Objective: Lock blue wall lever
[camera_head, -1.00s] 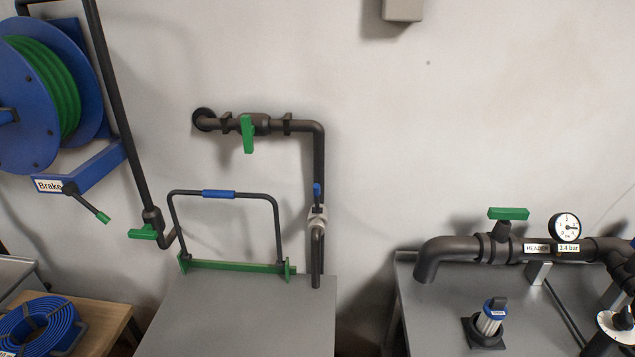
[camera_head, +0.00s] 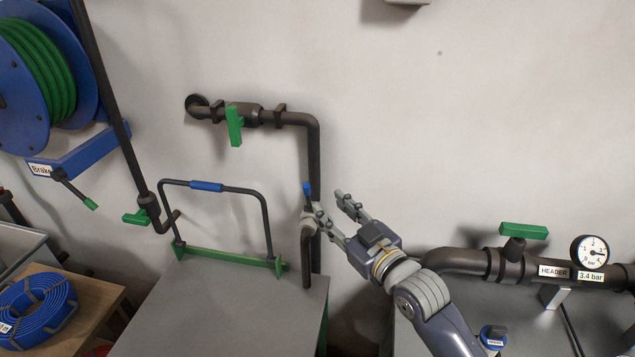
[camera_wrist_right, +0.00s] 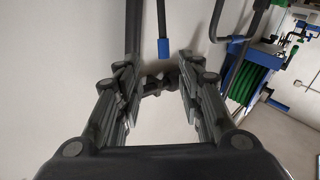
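The blue wall lever (camera_head: 308,190) sticks up from a pale valve body (camera_head: 310,218) on the vertical dark pipe at the wall. My right gripper (camera_head: 330,204) is open and empty, just right of the valve, with its fingers pointing up and left. One finger overlaps the valve in the head view; I cannot tell whether it touches. In the right wrist view the blue tip of a dark rod, likely this lever (camera_wrist_right: 163,48), shows ahead of and between the open fingers (camera_wrist_right: 158,78). My left gripper is not in view.
A bent dark handle with a blue grip (camera_head: 206,186) stands left of the valve on a grey cabinet (camera_head: 225,310). A green-levered pipe (camera_head: 235,125) runs above. A header pipe with a gauge (camera_head: 589,252) lies at the right.

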